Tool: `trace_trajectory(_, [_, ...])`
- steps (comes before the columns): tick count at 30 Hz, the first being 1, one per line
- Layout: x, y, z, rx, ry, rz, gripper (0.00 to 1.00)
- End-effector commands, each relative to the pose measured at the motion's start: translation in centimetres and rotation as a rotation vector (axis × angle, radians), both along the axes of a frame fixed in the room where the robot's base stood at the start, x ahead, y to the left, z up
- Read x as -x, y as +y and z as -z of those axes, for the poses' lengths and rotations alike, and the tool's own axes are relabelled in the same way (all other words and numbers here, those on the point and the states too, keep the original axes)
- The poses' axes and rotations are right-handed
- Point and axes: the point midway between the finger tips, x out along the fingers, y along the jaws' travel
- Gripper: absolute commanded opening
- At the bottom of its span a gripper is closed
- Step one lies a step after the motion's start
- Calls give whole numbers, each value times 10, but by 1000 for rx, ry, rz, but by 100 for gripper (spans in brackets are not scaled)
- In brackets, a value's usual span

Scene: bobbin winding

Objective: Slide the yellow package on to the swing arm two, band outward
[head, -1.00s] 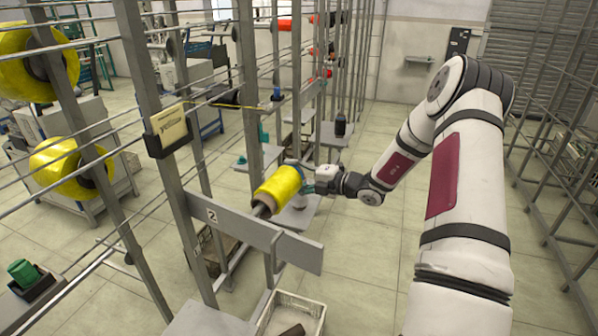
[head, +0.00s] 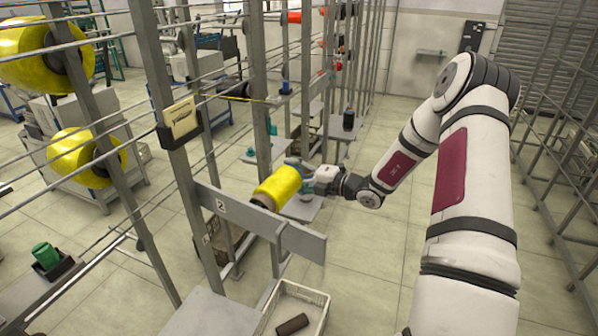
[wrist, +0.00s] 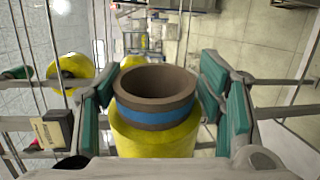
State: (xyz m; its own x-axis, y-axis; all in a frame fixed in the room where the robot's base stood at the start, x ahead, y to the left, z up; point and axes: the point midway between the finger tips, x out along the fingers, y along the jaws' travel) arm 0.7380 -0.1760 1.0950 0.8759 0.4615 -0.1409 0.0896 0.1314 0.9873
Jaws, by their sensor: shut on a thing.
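The yellow package (head: 277,187) is in my gripper (head: 307,181), tilted, beside the grey bar of swing arm two (head: 303,244), which carries a label "2". The package's brown tube end on the side away from my gripper is at the bar's upper edge; I cannot tell how far it is on the arm's peg, which is hidden. In the wrist view the yellow package (wrist: 153,142) shows its open brown tube end with a blue band (wrist: 157,118) facing me. The green finger pads stand on both sides of this banded end.
A card holder (head: 180,124) sits on the rack post left of the package. Two more yellow packages (head: 86,158) hang at the left. A white crate (head: 318,300) with a brown tube (head: 292,324) stands below the bar.

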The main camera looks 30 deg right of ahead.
Motion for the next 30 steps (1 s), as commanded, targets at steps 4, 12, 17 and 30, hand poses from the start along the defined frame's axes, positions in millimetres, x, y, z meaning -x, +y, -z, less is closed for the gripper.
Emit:
trace_trajectory(4, [6, 9, 0, -2, 0, 0, 10])
trace_trajectory(12, [9, 17, 1, -1, -1, 1, 10])
trace_trajectory(17, [9, 17, 2, 0, -1, 1, 10])
trace_trajectory(30, [9, 17, 6, -1, -1, 1, 10])
